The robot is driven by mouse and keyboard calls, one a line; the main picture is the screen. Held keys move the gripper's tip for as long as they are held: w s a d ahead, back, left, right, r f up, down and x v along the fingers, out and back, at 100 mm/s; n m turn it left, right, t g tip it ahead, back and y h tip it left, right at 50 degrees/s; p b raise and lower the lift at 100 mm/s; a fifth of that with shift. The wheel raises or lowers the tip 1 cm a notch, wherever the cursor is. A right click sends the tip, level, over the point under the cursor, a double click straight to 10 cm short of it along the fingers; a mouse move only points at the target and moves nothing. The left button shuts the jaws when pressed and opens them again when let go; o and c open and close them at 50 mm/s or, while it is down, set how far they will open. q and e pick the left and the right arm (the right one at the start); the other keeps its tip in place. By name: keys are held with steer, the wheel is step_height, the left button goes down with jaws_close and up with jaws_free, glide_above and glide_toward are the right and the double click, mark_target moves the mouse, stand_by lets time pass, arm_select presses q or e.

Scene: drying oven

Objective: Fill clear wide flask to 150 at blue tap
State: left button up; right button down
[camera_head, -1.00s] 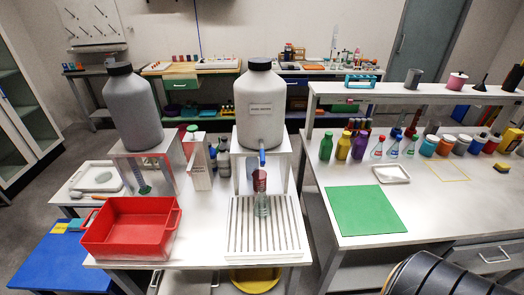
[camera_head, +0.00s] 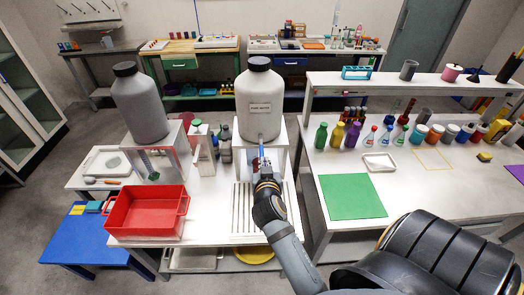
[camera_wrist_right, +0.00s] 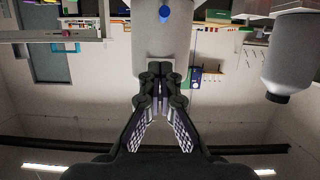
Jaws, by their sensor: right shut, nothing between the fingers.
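The white tank (camera_head: 261,102) stands on a white stand, with its blue tap (camera_head: 262,151) at the lower front. In the right wrist view, the blue tap (camera_wrist_right: 164,13) shows at the top, on the tank (camera_wrist_right: 150,35). My right gripper (camera_head: 264,172) is just below and in front of the tap in the head view. In the wrist view my right gripper (camera_wrist_right: 160,85) has its fingertips together, with nothing between them. The clear wide flask is hidden behind my right gripper and arm in the head view, and I cannot make out its level. My left gripper is not in view.
The white slatted rack (camera_head: 240,222) lies under my right arm. A red tray (camera_head: 148,212) stands to its left, and a grey tank (camera_head: 140,105) behind that. The right table holds a green mat (camera_head: 351,197) and a row of bottles (camera_head: 337,137).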

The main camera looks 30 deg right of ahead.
steer(key=shift+w+r+t, duration=0.2)
steer(key=shift+r+t, duration=0.1)
steer(key=shift+r, duration=0.3)
steer(key=b, duration=0.2)
glide_above(262, 153)
steer(key=s, duration=0.2)
steer(key=f, duration=0.3)
steer(key=shift+w+a, duration=0.25)
steer(key=shift+a, duration=0.1)
step_height(262, 153, down, 2)
steer(key=shift+s+a+f+b, duration=0.1)
steer(key=shift+b, duration=0.8)
steer(key=shift+s+a+f+b, duration=0.1)
steer(key=shift+f+b, duration=0.4)
steer(key=shift+f, duration=0.15)
